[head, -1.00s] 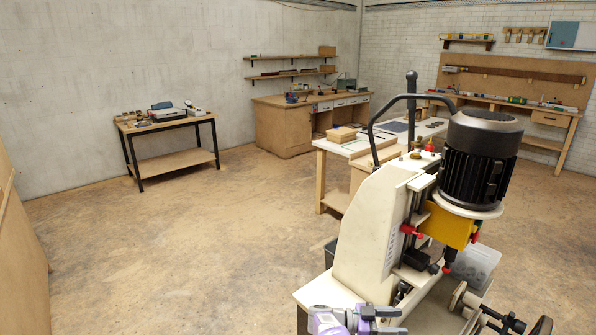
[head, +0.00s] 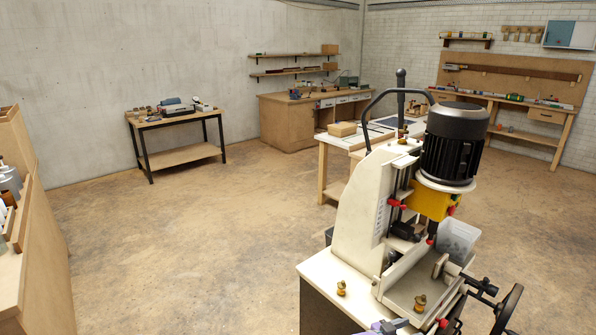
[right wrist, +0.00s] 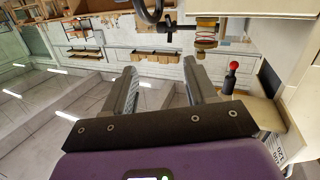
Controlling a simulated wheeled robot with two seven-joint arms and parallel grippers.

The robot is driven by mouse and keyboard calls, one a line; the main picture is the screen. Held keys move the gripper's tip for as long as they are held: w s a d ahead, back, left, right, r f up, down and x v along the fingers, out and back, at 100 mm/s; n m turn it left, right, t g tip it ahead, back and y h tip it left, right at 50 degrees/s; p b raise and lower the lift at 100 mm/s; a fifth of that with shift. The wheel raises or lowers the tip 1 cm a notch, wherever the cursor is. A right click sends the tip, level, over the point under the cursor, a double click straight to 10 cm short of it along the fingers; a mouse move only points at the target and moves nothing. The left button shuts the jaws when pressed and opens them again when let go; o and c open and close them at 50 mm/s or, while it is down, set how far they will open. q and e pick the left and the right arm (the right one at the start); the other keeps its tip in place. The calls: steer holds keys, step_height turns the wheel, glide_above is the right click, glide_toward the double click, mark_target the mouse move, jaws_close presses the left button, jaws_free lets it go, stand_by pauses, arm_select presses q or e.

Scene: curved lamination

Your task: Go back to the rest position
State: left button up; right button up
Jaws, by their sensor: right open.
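My right gripper shows in the right wrist view (right wrist: 163,78), its two grey fingers apart and nothing between them. In the head view only a purple and grey bit of my right arm shows at the bottom edge, in front of the cream machine (head: 355,215) with the black motor (head: 453,145). In the right wrist view a red-tipped black lever (right wrist: 231,75) is to the right of the fingers, apart from them. My left gripper is not in view.
The machine's handwheel (head: 508,308) sticks out at the lower right. A wooden unit (head: 45,250) stands at the left edge. A small table (head: 175,155) and workbenches (head: 285,125) stand farther back. The floor between (head: 190,240) is clear.

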steer(key=s+a+f+n+t+y+p, duration=0.25)
steer(key=s+f+n+y, duration=0.25)
steer(key=f+y, duration=0.45)
steer(key=s+a+f+n+g+y, duration=0.2)
steer(key=s+a+f+y, duration=0.2)
steer(key=s+a+f, duration=0.3)
steer(key=s+a+r+n+g+y, duration=0.1)
steer(key=s+a+g+y, duration=0.1)
steer(key=s+a, duration=0.4)
steer(key=s+a+r+n+g+y+p, duration=0.1)
steer(key=s+a, duration=0.6)
steer(key=s, duration=0.8)
steer(key=r+n+g+y, duration=0.1)
steer(key=g+y, duration=0.1)
steer(key=y, duration=0.1)
steer(key=shift+s+a+r+g+y, duration=0.2)
steer(key=shift+s+r+g+y, duration=0.05)
steer(key=shift+r+g+y, duration=0.1)
